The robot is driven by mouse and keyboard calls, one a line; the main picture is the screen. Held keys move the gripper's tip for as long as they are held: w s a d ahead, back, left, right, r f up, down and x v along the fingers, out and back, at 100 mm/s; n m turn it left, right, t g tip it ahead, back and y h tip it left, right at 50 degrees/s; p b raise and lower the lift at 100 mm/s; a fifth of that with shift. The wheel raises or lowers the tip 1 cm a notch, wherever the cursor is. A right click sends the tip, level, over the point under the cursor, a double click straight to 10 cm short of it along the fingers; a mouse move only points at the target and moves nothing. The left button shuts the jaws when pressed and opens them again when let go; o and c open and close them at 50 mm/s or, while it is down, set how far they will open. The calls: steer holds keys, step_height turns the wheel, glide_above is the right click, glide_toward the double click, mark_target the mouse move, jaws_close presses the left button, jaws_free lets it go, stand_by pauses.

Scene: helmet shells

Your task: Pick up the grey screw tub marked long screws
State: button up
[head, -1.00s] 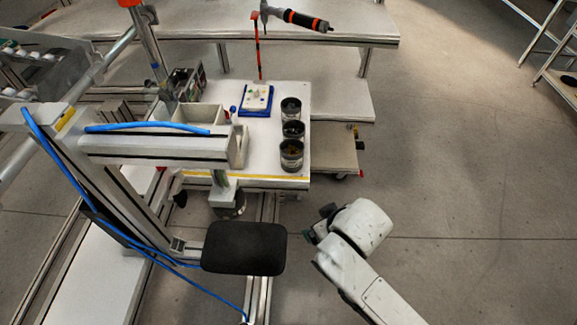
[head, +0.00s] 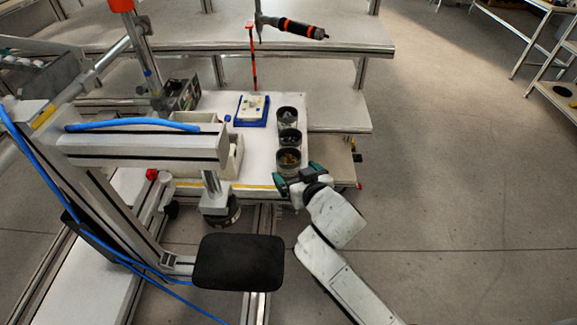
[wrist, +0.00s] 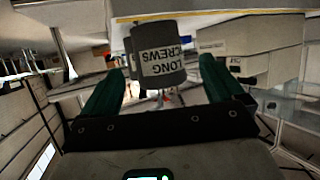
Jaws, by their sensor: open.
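Three dark grey tubs stand in a row along the right side of the white worktop. The nearest tub (head: 288,160) is closest to my gripper. My gripper (head: 298,176) is open at the worktop's front right corner, just in front of that tub. In the wrist view, a grey tub (wrist: 158,52) with a white label reading LONG SCREWS, upside down in the picture, shows between the two green fingers of my gripper (wrist: 163,66). Gaps show on both sides of it. How far it reaches between the fingers is hard to tell.
The middle tub (head: 289,137) and far tub (head: 290,114) stand behind the nearest one. A blue tray (head: 251,111) lies to their left. A white bin (head: 236,157) and a frame with a black pad (head: 238,262) are at left. Open floor lies to the right.

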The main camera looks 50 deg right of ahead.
mark_target(285, 161)
steer(key=shift+f+p+x, duration=0.15)
steer(key=shift+p+x, duration=0.05)
steer(key=shift+x, duration=1.4)
steer(key=shift+f+p+x, duration=0.1)
steer(key=shift+p+x, duration=0.1)
steer(key=shift+x, duration=1.4)
steer(key=shift+s+d, duration=0.1)
steer(key=shift+s, duration=0.05)
steer(key=shift+c, duration=0.2)
steer(key=c, duration=1.2)
steer(key=shift+o, duration=0.2)
steer(key=shift+r, duration=0.15)
